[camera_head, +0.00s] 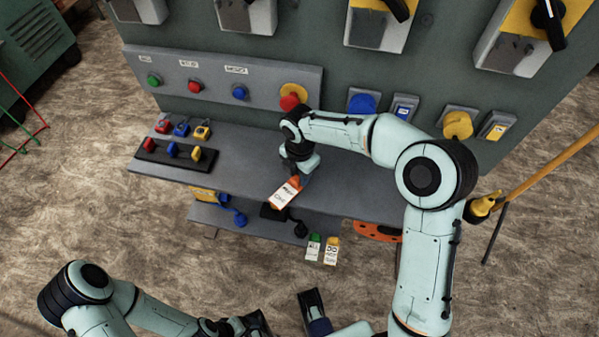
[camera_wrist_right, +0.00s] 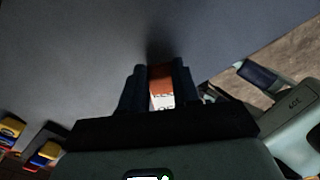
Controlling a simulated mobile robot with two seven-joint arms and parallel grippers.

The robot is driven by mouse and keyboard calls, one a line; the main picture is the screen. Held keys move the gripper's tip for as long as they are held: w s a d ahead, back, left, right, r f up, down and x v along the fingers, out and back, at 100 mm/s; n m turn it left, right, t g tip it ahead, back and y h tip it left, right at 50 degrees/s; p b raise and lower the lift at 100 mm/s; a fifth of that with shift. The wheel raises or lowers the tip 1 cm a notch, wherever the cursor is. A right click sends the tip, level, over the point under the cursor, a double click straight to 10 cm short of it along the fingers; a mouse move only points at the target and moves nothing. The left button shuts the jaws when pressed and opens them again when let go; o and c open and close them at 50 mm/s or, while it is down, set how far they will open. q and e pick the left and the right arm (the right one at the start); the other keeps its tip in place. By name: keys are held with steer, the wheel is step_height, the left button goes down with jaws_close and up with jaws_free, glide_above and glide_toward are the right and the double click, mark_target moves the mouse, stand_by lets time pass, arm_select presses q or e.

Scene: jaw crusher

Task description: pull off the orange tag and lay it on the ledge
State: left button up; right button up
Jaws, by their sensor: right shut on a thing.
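The orange tag (camera_head: 285,192), with a white printed lower part, is in my right gripper (camera_head: 294,180). In the right wrist view the tag (camera_wrist_right: 161,85) sits between the two dark fingers (camera_wrist_right: 160,92), which are shut on it. In the head view the tag hangs tilted at the front of the grey ledge (camera_head: 235,165); whether it touches the ledge I cannot tell. The ledge's surface (camera_wrist_right: 100,40) fills much of the wrist view. My left arm is at the bottom left of the head view; its gripper (camera_head: 238,326) is cut off at the lower edge.
A panel with push buttons and a red knob (camera_head: 290,102) rises behind. Green and yellow tags (camera_head: 331,251) hang below the ledge. A yellow pole (camera_head: 535,172) leans at right.

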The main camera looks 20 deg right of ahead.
steer(key=shift+f, duration=0.55)
steer(key=o, duration=1.1)
step_height(320, 180, up, 13)
steer(key=p, duration=0.2)
steer(key=shift+r, duration=0.2)
steer(key=shift+f, duration=0.1)
